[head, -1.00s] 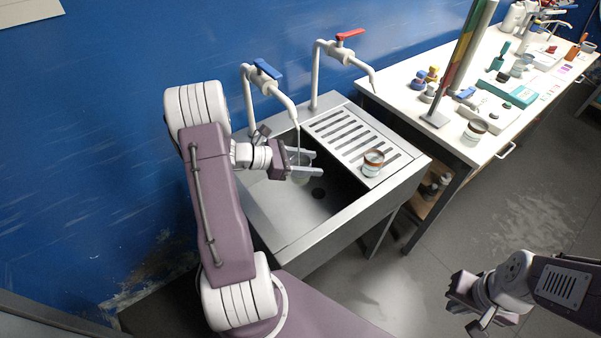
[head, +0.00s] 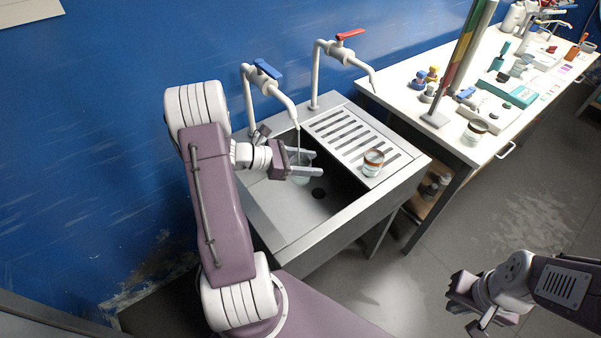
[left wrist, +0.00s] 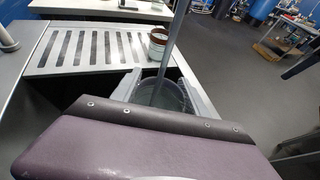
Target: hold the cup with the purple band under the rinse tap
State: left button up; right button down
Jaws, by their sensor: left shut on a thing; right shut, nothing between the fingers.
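My left gripper (head: 305,165) is shut on a clear cup (head: 300,158) over the sink basin. The cup also shows between the fingers in the left wrist view (left wrist: 163,95), seen from above. My right gripper (head: 468,305) is shut and empty, over the floor at the lower right.
A cup with a brown band (head: 373,162) stands on the slotted drainboard (head: 340,125), right of the basin. A tap with a red handle (head: 345,48) stands behind it. A white bench (head: 405,85) with several items, including another cup (head: 474,131), is farther right.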

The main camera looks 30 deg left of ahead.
pick_arm(q)
jog(key=shift+d, duration=0.1)
jog(key=s+d+b, duration=0.2)
jog(key=s+d, duration=0.3)
jog(key=d, duration=0.6)
jog(key=shift+d+b, duration=0.3)
jog(key=shift+d, duration=0.1)
